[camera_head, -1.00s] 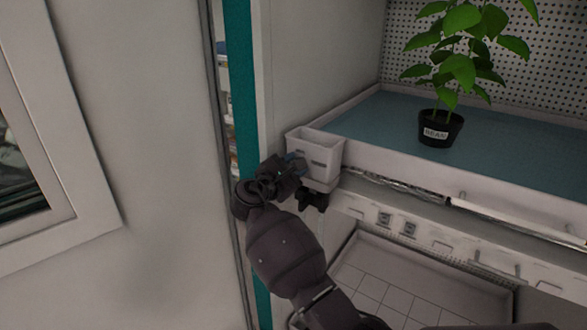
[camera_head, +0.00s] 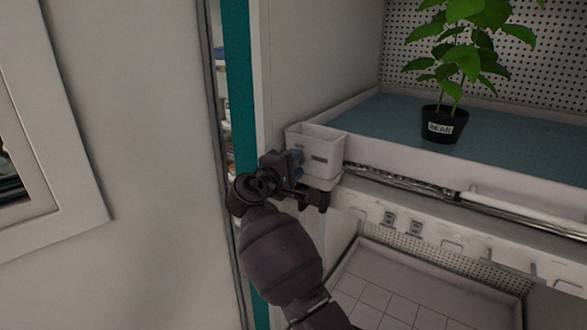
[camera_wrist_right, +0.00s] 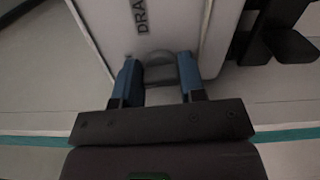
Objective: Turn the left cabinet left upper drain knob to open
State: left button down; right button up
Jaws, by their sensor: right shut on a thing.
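A small white drain box (camera_head: 314,152) hangs at the left front corner of the upper shelf in the head view. In the right wrist view the box (camera_wrist_right: 172,25) fills the top, with part of a label reading "DRA". My right gripper (camera_head: 297,165) is at the front of this box. In the right wrist view its blue fingertips (camera_wrist_right: 160,76) are on either side of a small grey knob (camera_wrist_right: 160,73) below the label, shut on it. The fingers partly hide the knob, so its angle is hard to tell. My left gripper is not in view.
The upper shelf tray (camera_head: 376,100) has a blue surface with a potted bean plant (camera_head: 440,128). A metal rail (camera_head: 410,185) and hooks run below its front edge. A lower tiled tray (camera_head: 400,290) lies beneath. A teal cabinet edge (camera_head: 241,90) is close left of my gripper.

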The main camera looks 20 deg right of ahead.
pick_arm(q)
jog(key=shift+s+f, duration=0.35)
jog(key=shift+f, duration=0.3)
pick_arm(e)
jog(key=shift+f+m, duration=0.1)
jog(key=shift+m, duration=0.4)
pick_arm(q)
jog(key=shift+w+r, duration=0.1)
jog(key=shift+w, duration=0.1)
pick_arm(e)
jog(key=o, duration=0.9)
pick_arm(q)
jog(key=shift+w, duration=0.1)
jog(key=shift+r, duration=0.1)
